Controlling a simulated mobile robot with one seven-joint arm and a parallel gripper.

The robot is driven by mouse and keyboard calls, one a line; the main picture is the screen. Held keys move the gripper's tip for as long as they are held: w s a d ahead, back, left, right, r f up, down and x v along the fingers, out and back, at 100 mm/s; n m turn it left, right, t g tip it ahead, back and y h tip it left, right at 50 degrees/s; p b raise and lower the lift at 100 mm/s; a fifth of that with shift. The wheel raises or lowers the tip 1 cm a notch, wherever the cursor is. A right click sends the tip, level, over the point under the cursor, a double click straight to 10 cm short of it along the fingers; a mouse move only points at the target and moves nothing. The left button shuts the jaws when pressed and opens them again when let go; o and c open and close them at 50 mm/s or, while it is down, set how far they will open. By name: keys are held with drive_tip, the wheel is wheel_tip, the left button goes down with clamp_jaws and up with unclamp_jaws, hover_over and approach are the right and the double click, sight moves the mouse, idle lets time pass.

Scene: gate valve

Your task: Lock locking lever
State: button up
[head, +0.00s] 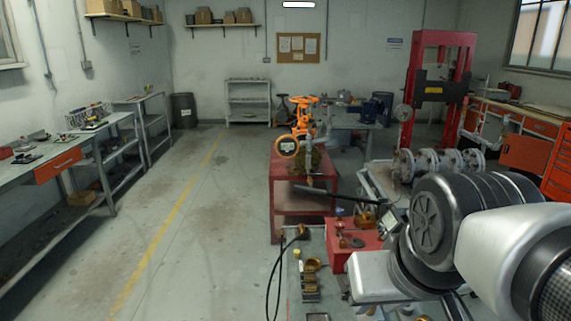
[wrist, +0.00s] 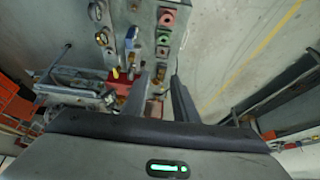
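An orange gate valve (head: 304,124) stands on a red cart (head: 302,199) in the middle of the head view. It has an orange handwheel on top and a round orange ring with a dark face at its left side. I cannot make out a separate locking lever at this size. My gripper (wrist: 160,78) shows in the wrist view with its two dark fingers apart and nothing between them. It points down over a cluttered bench, apart from the valve. In the head view my arm fills the lower right, and the valve is not clearly visible in the wrist view.
A tool bench with a red box (head: 345,242), a black cable (head: 270,278) and small fittings lies in front. Flanged pipe parts (head: 425,163) and a red press frame (head: 409,85) stand at the right. The floor (head: 190,210) left of the cart is clear.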

drive_tip(key=shift+o, duration=0.4)
drive_tip(key=w+f+b, duration=0.1)
drive_tip(key=w+b, duration=0.1)
drive_tip(key=w, duration=0.4)
drive_tip(key=w+d+f+b, duration=0.1)
drive_tip(key=w+f+b, duration=0.1)
drive_tip(key=w, duration=0.4)
drive_tip(key=shift+n+g+b, duration=0.3)
drive_tip(key=shift+n+b, duration=0.1)
drive_tip(key=shift+b, duration=0.4)
drive_tip(key=n+y+b, duration=0.1)
drive_tip(key=n+b, duration=0.1)
drive_tip(key=b, duration=0.9)
hover_over(340, 278)
drive_tip(key=s+d, duration=0.1)
drive_tip(key=s, duration=0.7)
wheel_tip(340, 278, down, 22)
drive_tip(key=r, duration=0.1)
drive_tip(key=shift+g, duration=0.3)
drive_tip(key=x, duration=0.6)
drive_tip(key=b+x, duration=0.1)
drive_tip(key=x, duration=0.5)
drive_tip(key=b+x, duration=0.1)
drive_tip(key=x, duration=0.5)
drive_tip(key=shift+w+d+f, duration=0.1)
drive_tip(key=shift+w+d, duration=0.05)
drive_tip(key=shift+d, duration=0.15)
